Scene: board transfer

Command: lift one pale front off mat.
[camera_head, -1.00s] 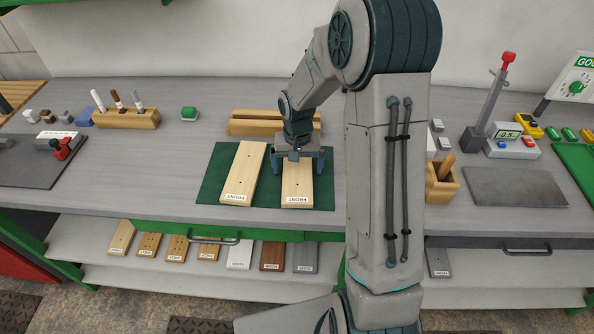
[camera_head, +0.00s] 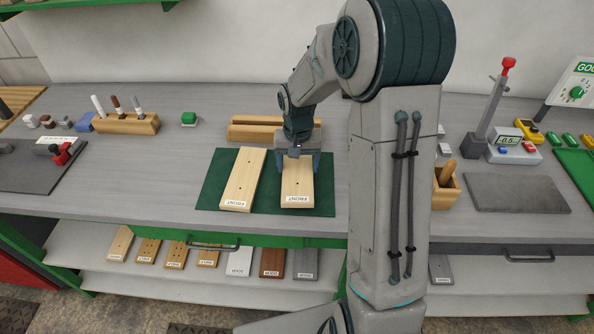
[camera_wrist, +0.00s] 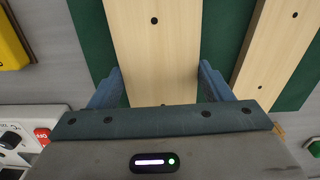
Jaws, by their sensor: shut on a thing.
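Two pale wooden boards marked FRONT lie side by side at the dark green mat (camera_head: 209,189). The left pale front (camera_head: 243,180) lies flat on the mat, slightly turned. My gripper (camera_head: 297,163) is shut across the right pale front (camera_head: 298,190), near its far end. This board appears raised slightly above the mat. In the wrist view the held board (camera_wrist: 155,45) runs between my blue-grey fingers (camera_wrist: 160,88), and the other board (camera_wrist: 283,45) stands apart to the right. The finger contact is partly hidden by the gripper body.
A wooden rack (camera_head: 248,127) stands behind the mat. A wooden cup (camera_head: 446,187) and grey plate (camera_head: 517,192) are right of my arm. Several boards lie on the lower shelf (camera_head: 205,281).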

